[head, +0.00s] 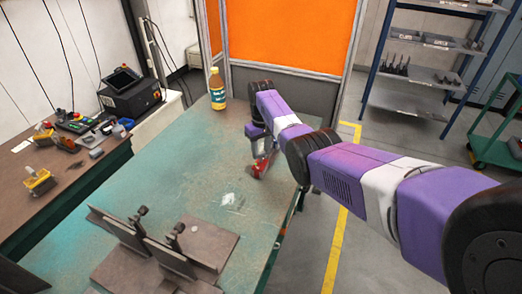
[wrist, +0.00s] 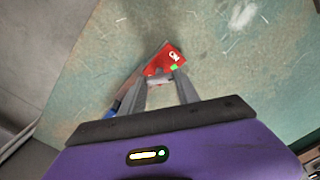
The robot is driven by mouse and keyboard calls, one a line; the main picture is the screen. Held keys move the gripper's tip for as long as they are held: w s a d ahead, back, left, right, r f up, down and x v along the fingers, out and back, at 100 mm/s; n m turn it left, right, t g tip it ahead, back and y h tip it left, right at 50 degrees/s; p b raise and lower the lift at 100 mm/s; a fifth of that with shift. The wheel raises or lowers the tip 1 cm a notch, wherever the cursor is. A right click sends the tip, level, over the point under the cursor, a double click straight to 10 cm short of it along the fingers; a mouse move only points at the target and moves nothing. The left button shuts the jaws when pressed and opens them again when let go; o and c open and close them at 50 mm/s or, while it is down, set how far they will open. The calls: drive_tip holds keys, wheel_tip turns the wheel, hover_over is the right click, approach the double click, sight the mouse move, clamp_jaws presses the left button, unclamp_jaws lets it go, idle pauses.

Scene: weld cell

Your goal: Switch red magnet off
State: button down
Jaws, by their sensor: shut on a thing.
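The red magnet (wrist: 172,56) is by the tips of my gripper (wrist: 160,79) in the wrist view. It has a white marking, too small to read for sure, and a small green patch. In the head view the red magnet (head: 260,168) is at the right edge of the green table (head: 180,150), under my gripper (head: 258,152). The fingers are shut on part of the magnet; the exact part gripped, and its switch, are hard to make out. A blue-grey part shows beside the left finger in the wrist view.
A bottle (head: 217,90) stands at the table's far edge. Dark metal plates with clamps (head: 160,250) lie at the near side. A brown bench (head: 50,185) with tools is at left. An orange screen (head: 290,35) stands behind. The table's middle is mostly clear.

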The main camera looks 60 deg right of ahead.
drive_tip(key=m, duration=0.5)
drive_tip(key=shift+m, duration=0.3)
drive_tip(key=m, duration=0.5)
drive_tip(key=shift+r+m, duration=0.1)
drive_tip(key=shift+m, duration=0.3)
drive_tip(key=c, duration=0.9)
unclamp_jaws()
drive_tip(key=shift+d+r+b, duration=0.1)
drive_tip(key=shift+r+b, duration=0.2)
drive_tip(key=shift+r, duration=3.55)
